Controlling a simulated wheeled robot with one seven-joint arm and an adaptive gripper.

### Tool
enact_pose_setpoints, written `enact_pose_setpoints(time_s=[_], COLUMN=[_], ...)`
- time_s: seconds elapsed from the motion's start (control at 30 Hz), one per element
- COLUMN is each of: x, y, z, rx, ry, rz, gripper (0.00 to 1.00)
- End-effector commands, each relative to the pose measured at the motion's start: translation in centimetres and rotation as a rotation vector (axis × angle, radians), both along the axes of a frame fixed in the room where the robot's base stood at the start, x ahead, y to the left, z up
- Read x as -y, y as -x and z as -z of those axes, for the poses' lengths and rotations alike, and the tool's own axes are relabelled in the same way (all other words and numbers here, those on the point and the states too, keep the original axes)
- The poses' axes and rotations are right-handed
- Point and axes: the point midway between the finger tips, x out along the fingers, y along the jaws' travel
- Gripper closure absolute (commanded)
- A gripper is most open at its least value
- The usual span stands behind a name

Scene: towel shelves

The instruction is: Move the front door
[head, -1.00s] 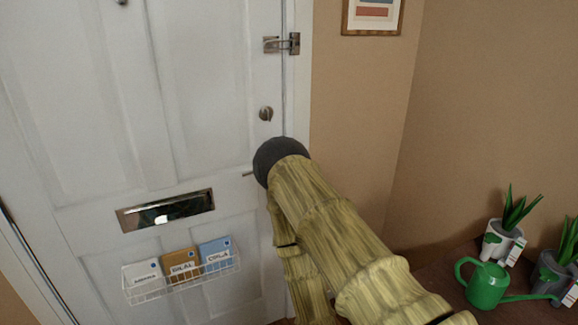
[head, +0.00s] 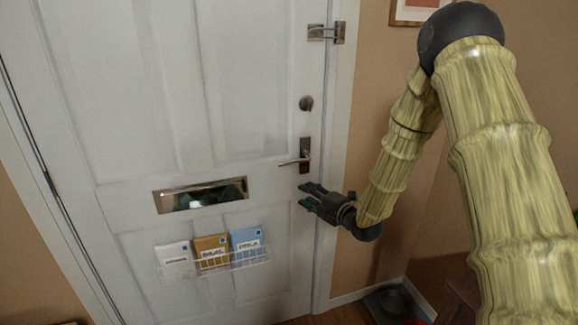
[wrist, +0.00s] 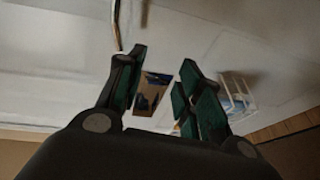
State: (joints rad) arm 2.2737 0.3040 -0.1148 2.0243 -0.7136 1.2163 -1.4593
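The white front door (head: 265,100) fills the left and middle of the head view and looks shut in its frame. Its lever handle (head: 295,161) sits near the right edge, pointing left. My gripper (head: 305,196) is just below the handle, close to the door's right edge, apart from the handle. In the wrist view my gripper (wrist: 160,80) is open, with nothing between its green-padded fingers. A thin metal bar, probably the handle (wrist: 117,28), shows above the left finger there.
A mail slot (head: 200,195) and a wire basket (head: 262,257) with letters are on the door, left of my gripper. A lock knob (head: 306,103) and a latch (head: 326,33) are above the handle. A dark tray (head: 392,303) lies on the floor at right.

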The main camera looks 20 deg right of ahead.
Motion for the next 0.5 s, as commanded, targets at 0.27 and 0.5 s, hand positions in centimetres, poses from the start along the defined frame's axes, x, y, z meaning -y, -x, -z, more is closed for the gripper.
enact_pose_setpoints(time_s=[0.27,0.5], x=[1.1,0.1], y=[-2.2,-4.5], z=[-6.1,-6.4], rx=[0.206,0.21], ry=[0.148,0.151], rz=[-0.054,-0.055], gripper=[0.64,0.64])
